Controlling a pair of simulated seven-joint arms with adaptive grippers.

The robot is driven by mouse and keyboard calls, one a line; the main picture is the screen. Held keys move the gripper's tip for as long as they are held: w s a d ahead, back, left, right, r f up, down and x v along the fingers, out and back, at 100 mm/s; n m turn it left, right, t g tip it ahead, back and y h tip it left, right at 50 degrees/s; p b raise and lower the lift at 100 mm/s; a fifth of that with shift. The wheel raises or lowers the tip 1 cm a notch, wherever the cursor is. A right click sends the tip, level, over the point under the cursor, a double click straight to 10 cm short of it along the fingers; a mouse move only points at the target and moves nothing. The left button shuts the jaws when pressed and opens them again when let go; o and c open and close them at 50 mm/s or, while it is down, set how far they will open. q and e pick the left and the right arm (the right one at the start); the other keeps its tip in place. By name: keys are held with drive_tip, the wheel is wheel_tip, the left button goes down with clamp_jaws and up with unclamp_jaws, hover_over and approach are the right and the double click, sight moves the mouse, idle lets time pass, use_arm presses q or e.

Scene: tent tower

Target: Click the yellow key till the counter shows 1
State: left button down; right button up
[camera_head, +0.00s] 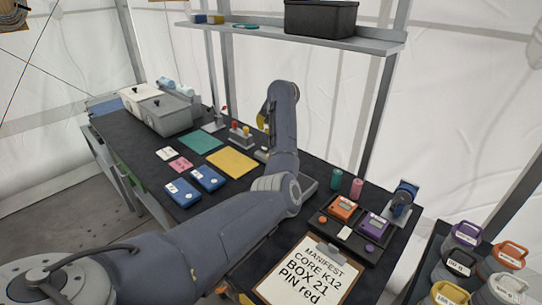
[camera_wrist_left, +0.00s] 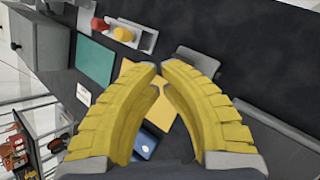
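A small grey block (camera_head: 240,140) in the middle of the bench carries a red knob and a yellow-orange knob. In the left wrist view the red knob (camera_wrist_left: 123,34) and the yellow-orange knob (camera_wrist_left: 98,25) lie beyond the fingertips, up and left. I cannot tell whether either is the yellow key. My left gripper (camera_head: 262,117) has yellow fingers, partly behind its forearm, above the bench right of the block. In the wrist view its fingertips (camera_wrist_left: 157,69) come together with nothing held. An orange device (camera_head: 343,208) and a purple device (camera_head: 374,226) have small displays; their digits are unreadable. My right gripper is not seen.
A yellow sheet (camera_head: 231,162), a green sheet (camera_head: 200,142) and blue boxes (camera_head: 182,192) lie left of my forearm. A clipboard (camera_head: 268,291) lies in front. Coloured canisters (camera_head: 465,235) stand at the right. A shelf (camera_head: 370,43) spans the back.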

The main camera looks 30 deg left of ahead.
sight(266, 150)
use_arm(q)
drive_tip(key=shift+w+d, duration=0.1)
drive_tip(key=shift+d, duration=0.15)
drive_tip(key=shift+f, duration=4.35)
drive_tip(key=shift+f, duration=0.15)
drive_tip(key=shift+f, duration=0.3)
drive_tip(key=shift+f, duration=0.6)
drive_tip(key=shift+r, duration=1)
